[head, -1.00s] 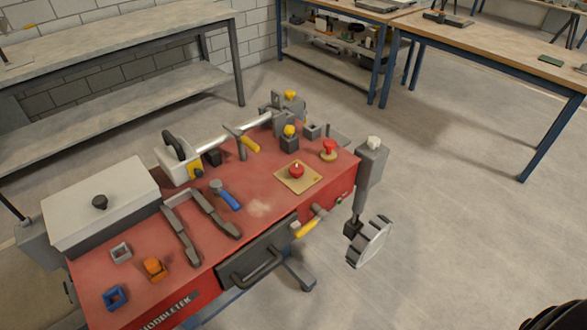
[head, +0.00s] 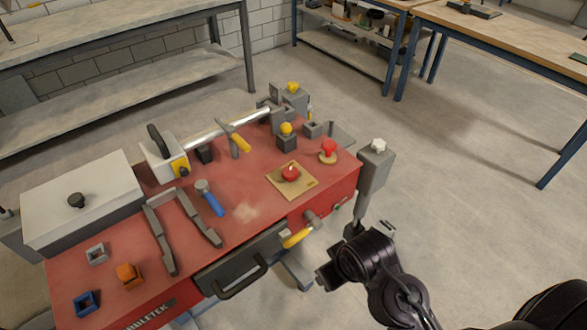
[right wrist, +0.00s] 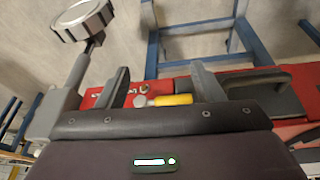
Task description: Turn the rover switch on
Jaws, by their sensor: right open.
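The rover is a red-topped box body (head: 245,212) in the middle of the head view. A red knob (head: 290,174) sits on a tan plate on its top, and a red button (head: 328,148) stands near the far right corner. A yellow-handled lever (head: 297,238) sticks out at the front side; it also shows in the right wrist view (right wrist: 172,100). I cannot tell which part is the switch. My right gripper (right wrist: 159,72) is open and empty, its fingers either side of the lever in that picture, apparently apart from it. My left gripper is out of view.
A grey post (head: 372,180) stands at the rover's right corner, and a wheel (right wrist: 82,18) shows in the right wrist view. A white lidded box (head: 85,205), a grey U-shaped bracket (head: 160,235) and small blocks lie left. Benches stand behind; the floor at right is clear.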

